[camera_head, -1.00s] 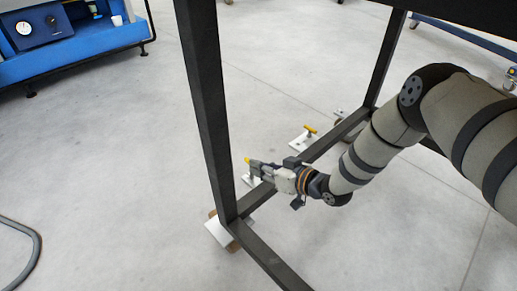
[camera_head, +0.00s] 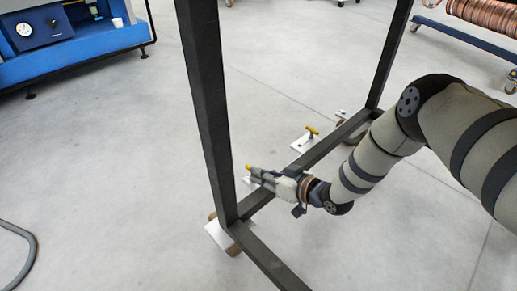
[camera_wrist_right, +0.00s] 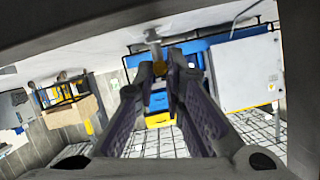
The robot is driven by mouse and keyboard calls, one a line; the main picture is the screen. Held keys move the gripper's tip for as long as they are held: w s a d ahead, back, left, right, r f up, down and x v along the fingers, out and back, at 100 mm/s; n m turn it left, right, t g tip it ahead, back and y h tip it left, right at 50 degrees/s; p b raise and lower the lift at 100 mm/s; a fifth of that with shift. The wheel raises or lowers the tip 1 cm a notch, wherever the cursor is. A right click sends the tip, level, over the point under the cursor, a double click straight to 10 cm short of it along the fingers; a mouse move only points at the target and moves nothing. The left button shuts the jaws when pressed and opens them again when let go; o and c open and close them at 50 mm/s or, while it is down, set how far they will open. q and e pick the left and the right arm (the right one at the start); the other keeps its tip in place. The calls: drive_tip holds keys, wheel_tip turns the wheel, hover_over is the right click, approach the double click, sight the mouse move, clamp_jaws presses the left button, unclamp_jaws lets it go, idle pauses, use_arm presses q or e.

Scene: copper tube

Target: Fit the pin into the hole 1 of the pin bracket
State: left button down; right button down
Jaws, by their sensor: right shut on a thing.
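My right gripper (camera_head: 254,172) is shut on the pin, whose small yellow end (camera_head: 248,167) shows at the fingertips in the head view. It is low, over the near rail of the black frame. A white bracket plate (camera_head: 246,181) shows just below the fingertips, mostly hidden by the gripper. I cannot tell whether the pin touches it or which hole lies under it. In the right wrist view the fingers (camera_wrist_right: 160,66) close together at the centre, and the pin is not clear between them. My left gripper is out of view.
A black frame post (camera_head: 208,110) stands left of the gripper, and a low rail (camera_head: 325,146) runs back right. Another yellow-handled pin (camera_head: 312,130) is on a white plate (camera_head: 305,142) behind. A blue machine (camera_head: 75,45) stands back left, copper coils (camera_head: 485,12) back right.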

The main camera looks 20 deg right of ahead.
drive_tip(key=shift+f, duration=0.35)
drive_tip(key=c, duration=1.6)
unclamp_jaws()
drive_tip(key=shift+r, duration=0.1)
drive_tip(key=v, duration=1.2)
drive_tip(key=shift+a, duration=0.1)
